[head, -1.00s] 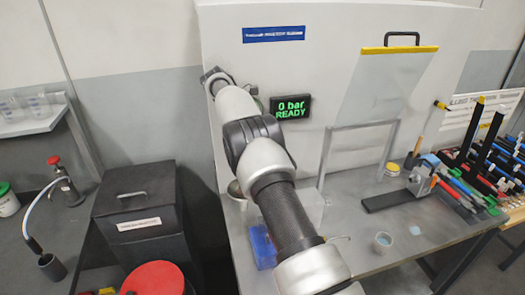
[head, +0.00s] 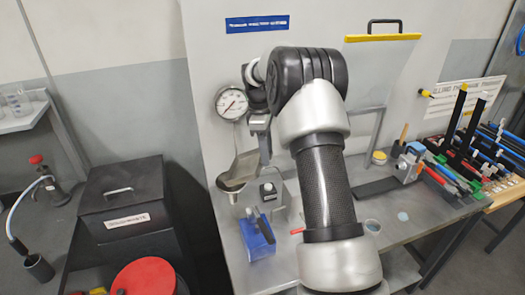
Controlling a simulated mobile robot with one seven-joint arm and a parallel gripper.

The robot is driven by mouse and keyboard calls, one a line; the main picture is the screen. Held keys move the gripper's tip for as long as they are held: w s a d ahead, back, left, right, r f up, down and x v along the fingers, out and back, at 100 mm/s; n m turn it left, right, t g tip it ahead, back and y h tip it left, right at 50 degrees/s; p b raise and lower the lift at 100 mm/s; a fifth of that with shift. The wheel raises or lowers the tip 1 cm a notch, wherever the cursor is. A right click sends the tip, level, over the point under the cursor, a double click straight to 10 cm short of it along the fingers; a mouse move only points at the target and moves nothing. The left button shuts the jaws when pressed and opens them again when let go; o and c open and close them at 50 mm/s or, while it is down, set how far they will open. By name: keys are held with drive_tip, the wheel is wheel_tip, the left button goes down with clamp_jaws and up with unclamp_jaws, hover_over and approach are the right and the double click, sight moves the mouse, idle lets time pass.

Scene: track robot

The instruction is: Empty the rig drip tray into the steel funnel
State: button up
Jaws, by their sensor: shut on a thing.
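My gripper (head: 262,148) hangs in front of the white rig panel, beside the pressure gauge. It is shut on a grey metal drip tray (head: 246,165), which is steeply tilted with its low end toward the lower left. The tray's inside and any liquid are too small to make out.
A round gauge (head: 231,103) is close to my gripper. A black lidded bin (head: 128,210) and a red lid (head: 148,278) are at left. Tools crowd the right.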

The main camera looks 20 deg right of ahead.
drive_tip(key=shift+s+d+f+t+y+b, duration=0.3)
drive_tip(key=shift+d+f+y+b, duration=0.25)
drive_tip(key=shift+b, duration=0.45)
wheel_tip(320, 180, down, 5)
drive_tip(key=d+t+y+b, duration=0.2)
drive_tip(key=y+b, duration=0.2)
drive_tip(key=b, duration=0.3)
drive_tip(key=shift+t, duration=0.3)
drive_tip(key=shift+s+a+r+p, duration=0.15)
drive_tip(key=shift+r+p, duration=0.4)
drive_tip(key=shift+r, duration=0.4)
drive_tip(key=shift+s+r+p, duration=0.15)
drive_tip(key=shift+r+p, duration=0.4)
drive_tip(key=shift+r, duration=0.35)
drive_tip(key=shift+s+a+r+p, duration=0.15)
drive_tip(key=shift+r+p, duration=0.4)
drive_tip(key=shift+r, duration=0.4)
drive_tip(key=shift+d, duration=0.1)
